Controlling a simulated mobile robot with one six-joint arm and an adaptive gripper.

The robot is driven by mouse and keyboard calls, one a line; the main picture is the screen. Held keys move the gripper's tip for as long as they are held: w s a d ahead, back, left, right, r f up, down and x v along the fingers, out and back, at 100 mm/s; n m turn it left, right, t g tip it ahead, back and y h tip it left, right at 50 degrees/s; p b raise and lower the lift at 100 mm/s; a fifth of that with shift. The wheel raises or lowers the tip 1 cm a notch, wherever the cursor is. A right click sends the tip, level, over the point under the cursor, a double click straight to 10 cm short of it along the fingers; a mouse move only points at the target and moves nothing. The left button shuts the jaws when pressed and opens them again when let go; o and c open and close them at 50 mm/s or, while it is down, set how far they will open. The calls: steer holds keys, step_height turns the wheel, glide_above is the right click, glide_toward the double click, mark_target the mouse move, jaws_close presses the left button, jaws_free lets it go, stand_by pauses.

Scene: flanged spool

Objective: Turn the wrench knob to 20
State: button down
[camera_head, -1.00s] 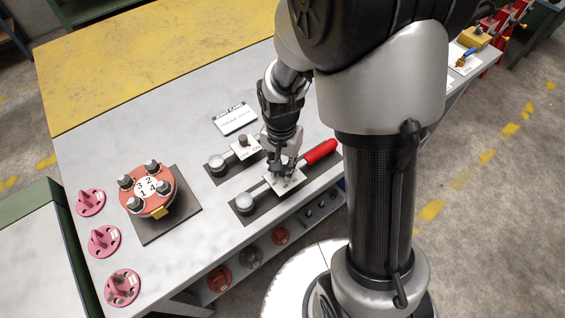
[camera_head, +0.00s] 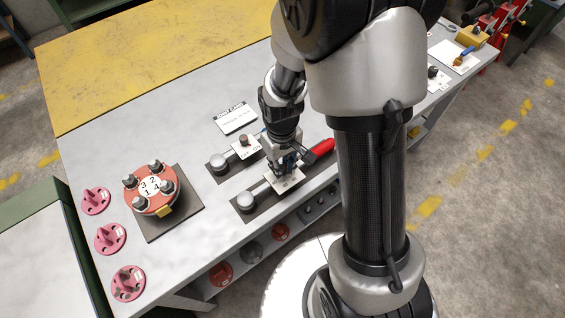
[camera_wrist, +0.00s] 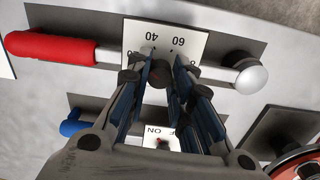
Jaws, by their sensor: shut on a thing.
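The torque wrench lies on a dark mat, with a red handle (camera_head: 321,148) and a round silver head (camera_head: 246,202). In the wrist view its red handle (camera_wrist: 50,47) is at left and its silver head (camera_wrist: 249,74) at right. Its white dial plate (camera_wrist: 136,33) shows 40 and 60, upside down; other numbers are partly hidden. My gripper (camera_wrist: 161,78) is shut on the small dark knob (camera_wrist: 159,71) at the plate, between its blue-lined fingertips. The knob is mostly covered, so its setting cannot be read. My gripper (camera_head: 284,168) also hides part of the plate in the head view.
A second tool with an ON-marked plate (camera_head: 245,147) lies close behind. A red numbered disc with several bolts (camera_head: 151,188) stands at left, beside pink round holders (camera_head: 110,239). A card (camera_head: 236,118) lies at the back. The table's left rear is clear.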

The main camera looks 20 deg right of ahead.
steer(key=shift+n+p, duration=0.3)
steer(key=shift+n, duration=1.2)
steer(key=c, duration=1.4)
jaws_free()
step_height(320, 180, up, 12)
steer(key=shift+s+r, duration=0.1)
